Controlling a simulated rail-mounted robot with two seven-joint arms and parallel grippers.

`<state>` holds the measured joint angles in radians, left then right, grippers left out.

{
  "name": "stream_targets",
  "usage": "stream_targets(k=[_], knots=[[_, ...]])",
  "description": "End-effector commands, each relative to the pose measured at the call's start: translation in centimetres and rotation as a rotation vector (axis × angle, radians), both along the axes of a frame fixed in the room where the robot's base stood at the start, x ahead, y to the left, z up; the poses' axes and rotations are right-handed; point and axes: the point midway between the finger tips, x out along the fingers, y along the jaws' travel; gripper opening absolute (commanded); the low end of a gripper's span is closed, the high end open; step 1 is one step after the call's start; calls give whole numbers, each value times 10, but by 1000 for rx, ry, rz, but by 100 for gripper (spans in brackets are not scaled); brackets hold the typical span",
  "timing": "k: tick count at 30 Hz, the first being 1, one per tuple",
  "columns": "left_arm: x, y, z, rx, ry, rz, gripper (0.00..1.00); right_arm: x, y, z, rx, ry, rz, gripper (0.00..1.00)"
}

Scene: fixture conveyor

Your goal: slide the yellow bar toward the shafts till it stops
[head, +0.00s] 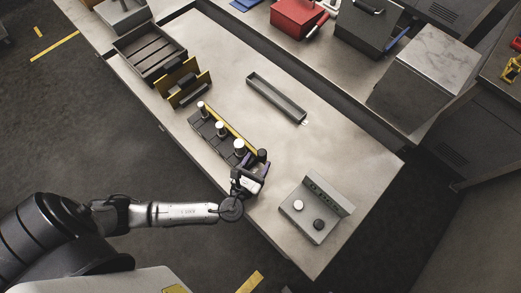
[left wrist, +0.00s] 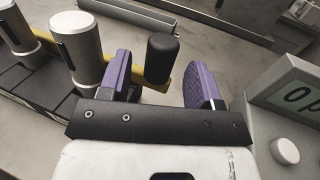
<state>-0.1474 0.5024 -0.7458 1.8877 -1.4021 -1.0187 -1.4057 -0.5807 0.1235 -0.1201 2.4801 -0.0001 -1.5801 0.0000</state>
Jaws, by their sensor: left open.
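The yellow bar (head: 235,134) runs along the far side of the dark fixture (head: 205,130) in the head view. It also shows in the left wrist view (left wrist: 151,83), behind the shafts. Silver shafts (head: 220,128) stand upright in a row on the fixture; two show in the left wrist view (left wrist: 84,50). A black knob (left wrist: 161,58) stands at the bar's near end. My left gripper (left wrist: 163,84) is open, its purple fingers on either side of the knob, with visible gaps. In the head view, the left gripper (head: 252,170) is at the fixture's near end. The right gripper is not in view.
A grey control box (head: 315,212) with two knobs stands right of the gripper. A long narrow tray (head: 277,98) lies behind the fixture. A yellow-sided rack (head: 184,82) and a slatted dark crate (head: 150,48) stand at the upper left. Bare table lies between fixture and tray.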

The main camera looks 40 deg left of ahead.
Motion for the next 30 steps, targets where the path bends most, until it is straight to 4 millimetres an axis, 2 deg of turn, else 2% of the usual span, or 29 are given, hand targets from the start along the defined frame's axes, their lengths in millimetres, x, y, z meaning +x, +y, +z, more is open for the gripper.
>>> stream_targets(k=[1,6,15,21,30], knots=[[-12,-2,-2,-1,4,-1,58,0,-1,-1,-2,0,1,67],[-45,-9,-2,-1,3,-1,58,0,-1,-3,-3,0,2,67],[-90,-19,-1,0,1,-1,58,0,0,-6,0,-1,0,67],[-104,-22,0,0,0,0,58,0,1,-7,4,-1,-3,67],[-106,-22,0,0,-1,0,58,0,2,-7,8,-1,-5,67]])
